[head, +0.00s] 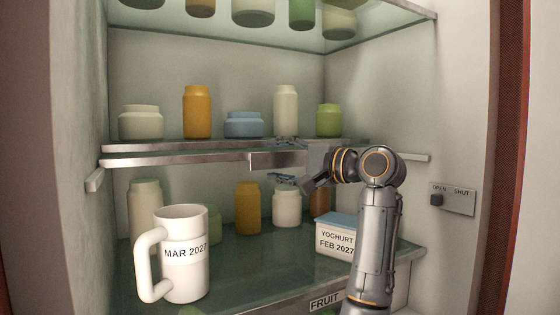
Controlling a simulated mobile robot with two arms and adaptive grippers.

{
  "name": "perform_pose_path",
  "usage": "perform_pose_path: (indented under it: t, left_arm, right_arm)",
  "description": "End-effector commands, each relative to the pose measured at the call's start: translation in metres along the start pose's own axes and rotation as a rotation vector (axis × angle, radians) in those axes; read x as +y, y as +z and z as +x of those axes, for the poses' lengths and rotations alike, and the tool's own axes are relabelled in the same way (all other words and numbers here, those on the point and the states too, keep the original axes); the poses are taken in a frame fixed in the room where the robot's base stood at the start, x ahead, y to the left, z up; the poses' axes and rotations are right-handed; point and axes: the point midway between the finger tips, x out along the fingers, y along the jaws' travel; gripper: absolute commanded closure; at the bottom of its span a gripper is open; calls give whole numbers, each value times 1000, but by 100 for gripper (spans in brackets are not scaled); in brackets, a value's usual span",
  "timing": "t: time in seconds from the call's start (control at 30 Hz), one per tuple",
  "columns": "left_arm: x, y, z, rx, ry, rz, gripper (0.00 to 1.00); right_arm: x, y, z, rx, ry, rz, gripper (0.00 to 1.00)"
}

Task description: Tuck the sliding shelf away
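The sliding shelf (175,158) shows as a thin metal-edged panel across the middle of the cabinet, just below a fixed-looking shelf edge (200,146). A grey block-like tab (268,162) sits on its front, near the middle. The forearm rises from the bottom, right of centre.
Several jars, including an orange one (197,111), stand just above. Below are a white mug (182,255), more jars and a yoghurt box (336,238) on a glass shelf (240,291). A wall plate (458,199) reads OPEN and SHUT, its dark knob under OPEN.

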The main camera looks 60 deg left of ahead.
Motion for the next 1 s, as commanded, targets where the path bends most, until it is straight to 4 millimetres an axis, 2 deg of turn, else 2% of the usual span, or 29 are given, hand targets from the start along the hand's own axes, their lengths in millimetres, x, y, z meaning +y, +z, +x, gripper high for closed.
perform_pose_path:
  t: [0.17,0.27,0.6,0.7,0.83,1.0]
  left_arm:
    - [0,0,-4,1,-1,0,43]
    - [0,-1,-16,4,0,0,43]
    - [0,-1,-86,4,0,1,43]
    - [0,-1,-102,3,0,2,43]
    - [0,0,-115,1,0,0,43]
    - [0,0,-120,0,0,0,43]
  right_arm:
    - [2,0,0,0,2,-1,60]
    - [2,0,0,0,2,-1,60]
    - [1,0,0,0,1,0,60]
    - [1,0,0,0,1,0,60]
    - [0,0,0,0,1,0,60]
    - [0,0,0,0,1,0,60]
